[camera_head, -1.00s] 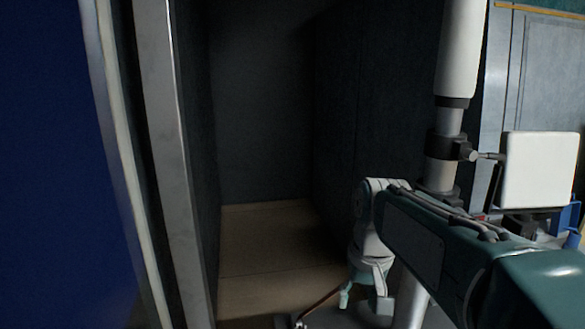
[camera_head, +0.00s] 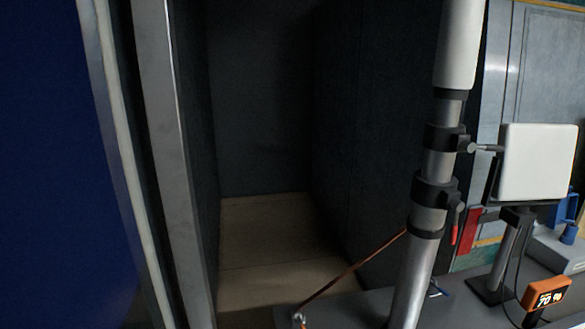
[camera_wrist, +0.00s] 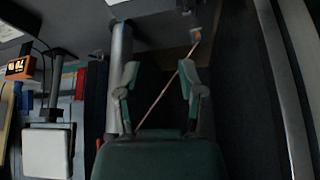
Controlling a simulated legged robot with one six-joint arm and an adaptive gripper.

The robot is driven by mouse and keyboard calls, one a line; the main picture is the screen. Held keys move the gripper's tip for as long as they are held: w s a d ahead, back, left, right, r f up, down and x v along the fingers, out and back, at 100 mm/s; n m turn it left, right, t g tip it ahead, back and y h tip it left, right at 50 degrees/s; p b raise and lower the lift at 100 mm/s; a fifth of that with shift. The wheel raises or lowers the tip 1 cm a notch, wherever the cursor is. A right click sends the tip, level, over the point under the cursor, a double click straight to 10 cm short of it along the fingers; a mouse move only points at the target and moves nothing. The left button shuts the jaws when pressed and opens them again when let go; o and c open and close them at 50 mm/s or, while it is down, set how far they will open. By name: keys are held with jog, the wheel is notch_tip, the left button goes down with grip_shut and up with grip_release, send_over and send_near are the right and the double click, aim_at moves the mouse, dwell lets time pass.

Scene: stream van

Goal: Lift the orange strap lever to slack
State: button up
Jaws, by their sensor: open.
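A thin orange-brown strap (camera_head: 352,267) slants in the head view from a small fitting (camera_head: 299,318) on the dark bench edge up to the mast (camera_head: 427,190). It also shows in the wrist view (camera_wrist: 165,90), running between my fingers to a small orange-tipped end (camera_wrist: 195,36). I cannot make out a separate orange lever; that end is too small and dark to read. My gripper (camera_wrist: 158,68) is open and empty in the wrist view, the strap beyond it. In the head view my gripper is out of frame.
A white flat panel (camera_head: 538,162) on a stand is right of the mast. A small red handle (camera_head: 454,233) hangs at the mast clamp. An orange display box (camera_head: 545,293) sits at the lower right. The dark alcove with a wooden floor (camera_head: 265,240) looks empty.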

grip_shut()
jog(key=w+a+r+m+g+y, duration=0.1)
jog(key=w+m+g, duration=0.1)
jog(key=w, duration=0.3)
jog(key=w+a+m+g, duration=0.1)
jog(key=w+m, duration=0.2)
jog(key=w, duration=0.2)
jog(key=m+g+y, duration=0.6)
jog(key=m+g, duration=0.1)
jog(key=m, duration=0.5)
send_over(302, 326)
jog(key=w+d, duration=0.2)
jog(key=d, duration=0.6)
notch_tip(302, 326, down, 21)
jog(key=x, duration=1)
jog(key=shift+a+r, duration=0.15)
jog(key=shift+a, duration=0.1)
